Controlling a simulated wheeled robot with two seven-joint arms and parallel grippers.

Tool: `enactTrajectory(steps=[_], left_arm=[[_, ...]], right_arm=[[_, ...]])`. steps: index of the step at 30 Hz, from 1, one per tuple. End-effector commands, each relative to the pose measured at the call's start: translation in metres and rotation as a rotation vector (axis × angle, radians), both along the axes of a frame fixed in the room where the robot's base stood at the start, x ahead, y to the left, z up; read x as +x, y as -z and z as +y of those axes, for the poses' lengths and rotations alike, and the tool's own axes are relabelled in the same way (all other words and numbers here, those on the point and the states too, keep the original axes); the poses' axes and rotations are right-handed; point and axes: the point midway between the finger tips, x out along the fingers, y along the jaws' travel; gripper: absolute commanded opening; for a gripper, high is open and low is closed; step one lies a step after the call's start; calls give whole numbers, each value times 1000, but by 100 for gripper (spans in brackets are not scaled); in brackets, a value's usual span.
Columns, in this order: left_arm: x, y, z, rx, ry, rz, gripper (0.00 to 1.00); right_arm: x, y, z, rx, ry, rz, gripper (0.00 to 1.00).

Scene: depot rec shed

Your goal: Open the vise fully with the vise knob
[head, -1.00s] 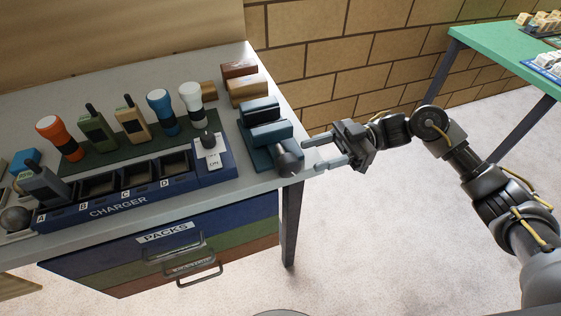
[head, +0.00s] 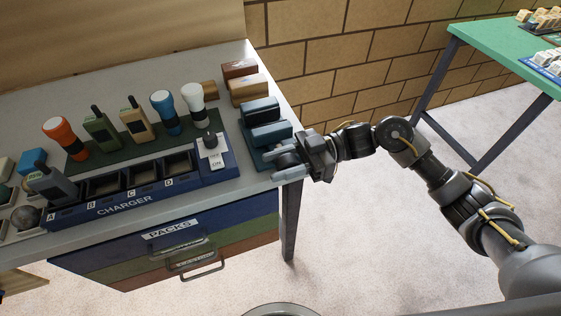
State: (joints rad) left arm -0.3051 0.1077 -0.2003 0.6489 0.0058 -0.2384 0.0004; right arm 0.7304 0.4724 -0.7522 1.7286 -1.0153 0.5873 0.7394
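The blue vise (head: 258,155) stands at the right end of the workbench, with two dark blue jaw blocks (head: 270,133) standing apart by a narrow gap. Its dark round knob (head: 286,159) is at the front, near the table's right edge, and is partly hidden by my gripper. My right gripper (head: 280,163) reaches in from the right, with one finger above the knob and one below it in the picture. The fingers look spread around the knob; I cannot tell whether they touch it. My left gripper is not in view.
Left of the vise is a blue charger (head: 125,198) with lettered bays and a switch box (head: 214,160). Torches and radios stand on a green mat (head: 132,145) behind it. Wooden blocks (head: 248,90) lie behind the vise. Drawers (head: 165,245) are below. A green table (head: 490,45) is far right.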

Motion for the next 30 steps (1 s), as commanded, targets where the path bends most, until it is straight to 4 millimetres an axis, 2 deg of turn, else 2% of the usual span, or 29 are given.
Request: enactTrajectory(steps=[1,6,8,14,22,30], left_arm=[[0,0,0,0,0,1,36],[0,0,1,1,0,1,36],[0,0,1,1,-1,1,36],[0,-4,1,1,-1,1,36],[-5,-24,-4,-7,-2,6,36],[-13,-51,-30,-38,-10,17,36]], right_arm=[[0,0,0,0,0,0,33],[0,0,0,0,0,0,11],[0,0,0,0,0,0,5],[0,-2,0,-18,0,-7,5],[-1,-3,1,-150,-1,-50,5],[-1,0,3,-344,-1,-113,5]])
